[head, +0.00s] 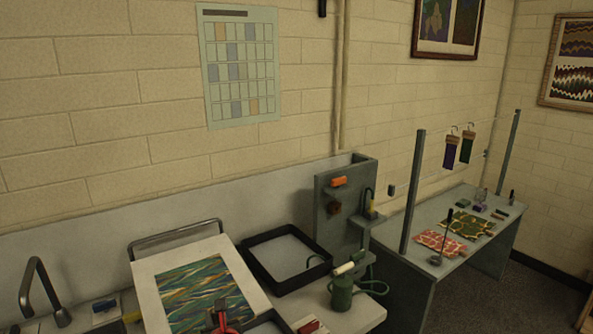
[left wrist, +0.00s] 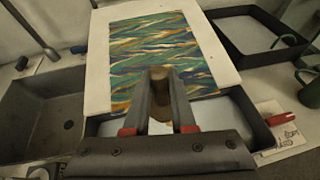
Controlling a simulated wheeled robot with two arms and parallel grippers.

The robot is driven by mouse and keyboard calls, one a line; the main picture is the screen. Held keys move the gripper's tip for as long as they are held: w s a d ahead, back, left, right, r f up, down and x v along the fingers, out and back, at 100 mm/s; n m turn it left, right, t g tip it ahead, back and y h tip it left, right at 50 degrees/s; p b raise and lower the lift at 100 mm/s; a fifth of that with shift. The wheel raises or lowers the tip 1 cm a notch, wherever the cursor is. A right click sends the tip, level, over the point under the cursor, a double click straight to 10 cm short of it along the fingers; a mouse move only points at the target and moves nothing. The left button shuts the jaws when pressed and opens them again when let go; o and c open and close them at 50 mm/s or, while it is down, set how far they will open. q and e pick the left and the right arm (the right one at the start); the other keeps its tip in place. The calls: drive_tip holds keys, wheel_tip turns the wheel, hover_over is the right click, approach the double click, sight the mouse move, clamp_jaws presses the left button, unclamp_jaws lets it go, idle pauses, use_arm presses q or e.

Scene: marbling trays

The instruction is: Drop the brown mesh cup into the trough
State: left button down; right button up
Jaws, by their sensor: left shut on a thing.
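My left gripper (head: 222,316) is at the bottom edge of the head view, in front of the marbled sheet's board. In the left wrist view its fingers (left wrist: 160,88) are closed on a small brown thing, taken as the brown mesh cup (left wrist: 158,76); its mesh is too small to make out. A black-rimmed tray with pale contents (left wrist: 104,127) lies under the gripper. A grey sink-like basin (left wrist: 22,122) is to the left in the wrist view. I cannot tell which of these is the trough. My right gripper is not in view.
A pale board (head: 150,278) carries a marbled sheet (head: 205,295). A second black-rimmed tray (head: 252,262) lies to its right. A green canister (head: 341,295) with a hose stands beside it. A grey upright panel (head: 345,238) is behind. A faucet (head: 38,270) stands left.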

use_arm(q)
drive_tip(key=c, duration=0.7)
unclamp_jaws()
drive_tip(key=shift+s+d+r, duration=0.15)
drive_tip(key=shift+s, duration=0.35)
drive_tip(key=b+v, duration=0.1)
drive_tip(key=v, duration=0.3)
drive_tip(key=shift+d+b, duration=0.1)
drive_tip(key=shift+b, duration=0.2)
drive_tip(key=p+v, duration=1.2)
drive_tip(key=p, duration=0.2)
drive_tip(key=shift+r, duration=0.25)
